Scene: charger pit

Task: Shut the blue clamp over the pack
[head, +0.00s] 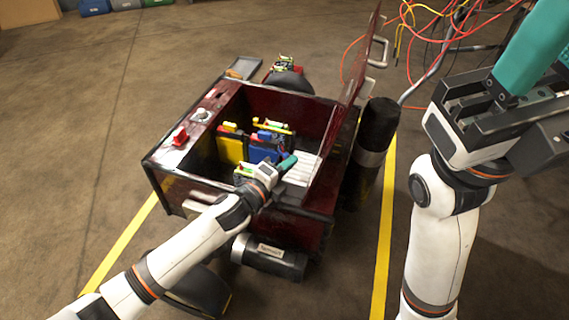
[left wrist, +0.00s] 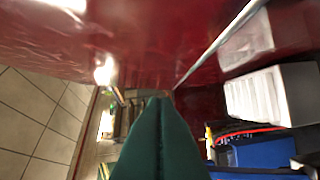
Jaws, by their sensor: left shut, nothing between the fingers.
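The blue part (head: 262,154), where the blue clamp and pack are, sits inside the dark red open box. I cannot tell clamp from pack there, nor whether the clamp is open. Blue surfaces (left wrist: 258,155) also show at lower right in the left wrist view. A yellow bar (head: 272,128) is just behind the blue part. My left gripper (head: 289,162) is shut and empty, over the box's near right part, right of the blue part. Its green fingers fill the lower middle of the left wrist view (left wrist: 157,125). My right gripper (head: 505,85) is raised at upper right; its fingertips are cut off.
The red box (head: 165,158) has a raised lid (head: 357,65) on its right. A yellow block (head: 231,148) and a white ridged block (head: 303,168) are inside. A red knob (head: 180,136) is on the left rim. A black cylinder (head: 373,140) stands right. Loose cables (head: 408,20) hang behind.

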